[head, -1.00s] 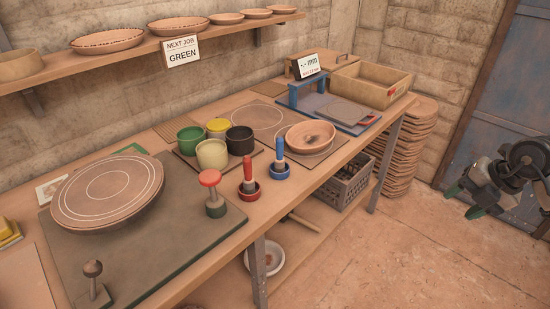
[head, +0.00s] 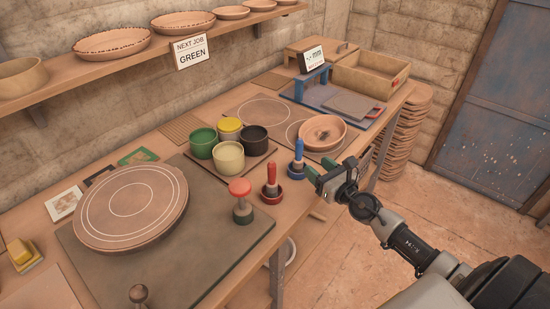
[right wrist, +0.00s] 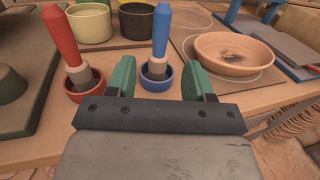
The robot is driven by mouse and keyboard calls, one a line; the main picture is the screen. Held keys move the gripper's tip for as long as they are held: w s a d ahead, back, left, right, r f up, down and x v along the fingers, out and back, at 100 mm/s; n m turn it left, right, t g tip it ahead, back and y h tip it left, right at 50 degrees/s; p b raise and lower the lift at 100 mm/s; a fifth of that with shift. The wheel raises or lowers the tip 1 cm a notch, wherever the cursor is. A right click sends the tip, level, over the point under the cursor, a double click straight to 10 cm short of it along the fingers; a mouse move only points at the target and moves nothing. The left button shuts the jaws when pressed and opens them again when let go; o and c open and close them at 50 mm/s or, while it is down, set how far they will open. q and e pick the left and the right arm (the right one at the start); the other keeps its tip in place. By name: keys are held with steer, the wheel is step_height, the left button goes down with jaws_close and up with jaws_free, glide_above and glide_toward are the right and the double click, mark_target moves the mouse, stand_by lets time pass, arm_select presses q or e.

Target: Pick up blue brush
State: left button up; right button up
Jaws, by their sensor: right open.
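The blue brush (head: 298,152) stands upright in a small blue cup (head: 297,171) near the front edge of the bench. In the right wrist view the blue brush (right wrist: 161,38) stands in its blue cup (right wrist: 156,76), beyond and between the fingers. My right gripper (head: 310,177) has green fingertips, is open and is close to the cup on its front right side. It also shows in the right wrist view (right wrist: 160,80), with nothing held. My left gripper is not in view.
A red brush (head: 271,178) in a red cup stands just left of the blue one. A red-knobbed stamp (head: 241,199), paint pots (head: 229,155) and a clay bowl (head: 322,133) are close by. A turntable (head: 133,208) fills the bench's left.

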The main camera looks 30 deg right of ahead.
mark_target(299, 157)
steer(key=w, duration=0.4)
steer(key=shift+w+a, duration=0.15)
steer(key=shift+w, duration=0.05)
steer(key=shift+w+a, duration=0.25)
steer(key=shift+w, duration=1.3)
steer(key=shift+w+a, duration=0.2)
steer(key=shift+w, duration=1.3)
steer(key=shift+r, duration=0.1)
steer(key=shift+c, duration=0.4)
jaws_close()
